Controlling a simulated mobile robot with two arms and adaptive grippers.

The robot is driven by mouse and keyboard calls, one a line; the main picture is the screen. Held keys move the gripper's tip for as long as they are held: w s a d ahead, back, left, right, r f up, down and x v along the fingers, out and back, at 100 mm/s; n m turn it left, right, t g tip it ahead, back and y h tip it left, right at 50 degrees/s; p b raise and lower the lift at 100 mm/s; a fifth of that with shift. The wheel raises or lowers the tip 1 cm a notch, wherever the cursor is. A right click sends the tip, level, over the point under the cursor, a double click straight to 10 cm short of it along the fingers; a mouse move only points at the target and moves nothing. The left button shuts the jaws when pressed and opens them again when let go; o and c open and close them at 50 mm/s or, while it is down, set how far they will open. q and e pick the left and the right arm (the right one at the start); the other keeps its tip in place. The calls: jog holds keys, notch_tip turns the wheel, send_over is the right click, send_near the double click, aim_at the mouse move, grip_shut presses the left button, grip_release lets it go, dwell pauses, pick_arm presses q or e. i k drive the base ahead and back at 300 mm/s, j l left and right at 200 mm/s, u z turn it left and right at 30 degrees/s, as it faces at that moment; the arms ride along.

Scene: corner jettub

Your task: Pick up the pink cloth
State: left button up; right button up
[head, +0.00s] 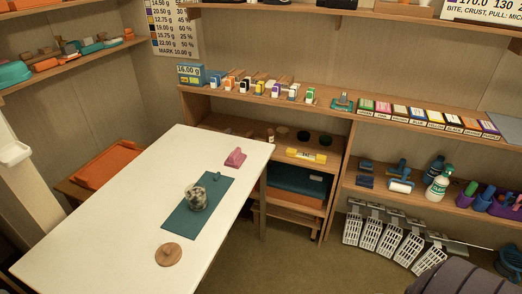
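The pink cloth (235,158) sits as a small bunched or folded pink shape on the white table (110,225), near its far right end. Nothing lies on top of it. It is just beyond the far end of a teal mat (180,222), apart from it. Neither of my grippers shows in the head view.
A mottled rounded object (197,198) and a small teal piece (217,177) are on the mat. A round wooden lid-like piece (168,254) lies nearer. The table's left half is bare. A wooden shelf unit (345,128) with several small goods stands behind the table.

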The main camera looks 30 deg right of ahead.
aim_at(236, 159)
jog(key=z, duration=0.9)
